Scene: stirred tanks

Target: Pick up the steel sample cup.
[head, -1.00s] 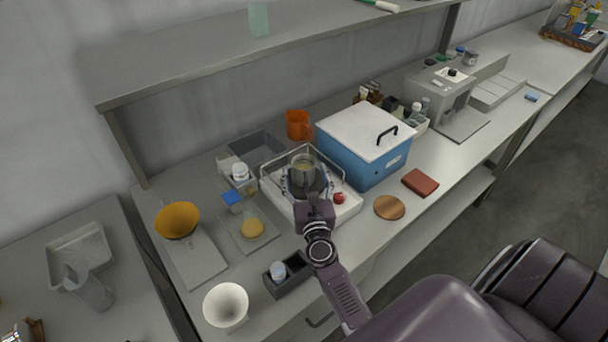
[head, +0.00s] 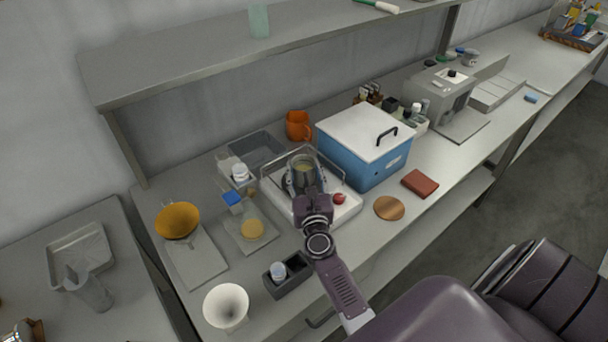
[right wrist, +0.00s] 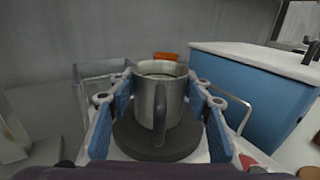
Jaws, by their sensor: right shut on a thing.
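The steel sample cup (head: 304,170) stands upright inside the white tray-like stirrer unit (head: 348,208), with something yellowish inside it. In the right wrist view the cup (right wrist: 160,88) has its handle turned toward the camera and a dark round plate (right wrist: 150,140) under it. I cannot tell whether its base touches that plate. My right gripper (head: 306,182) is shut on the cup, with its blue-padded fingers (right wrist: 158,108) on either side. My left gripper is not in view.
A blue box with a white lid (head: 362,145) stands close on the right. A wire rail (right wrist: 240,105) rises around the stirrer unit. An orange jug (head: 298,125) is behind. A small red knob (head: 340,198) is at the front right. A copper disc (head: 389,208) lies on the bench.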

